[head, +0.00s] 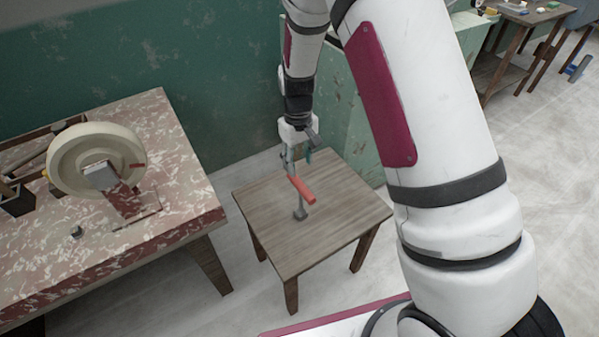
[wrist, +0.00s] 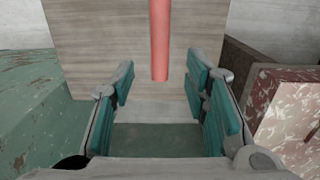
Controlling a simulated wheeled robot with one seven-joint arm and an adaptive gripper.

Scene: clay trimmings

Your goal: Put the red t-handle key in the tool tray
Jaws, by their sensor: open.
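The red t-handle key (head: 302,190) is on a small wooden table (head: 345,222), its red bar raised above the top and a grey foot below it. In the wrist view, the red bar (wrist: 160,42) runs down from the top edge, and its near end lies between the fingertips' lines. My gripper (head: 297,157) is open and empty just behind the key; its teal pads (wrist: 160,85) show on both sides in the wrist view, apart from the bar.
A red-and-white mottled bench (head: 188,178) carries a large cream wheel (head: 70,160) and a small dark knob (head: 77,232). A green wall (head: 200,75) stands behind. Another table with small items (head: 525,14) is at far right. The wooden table is otherwise clear.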

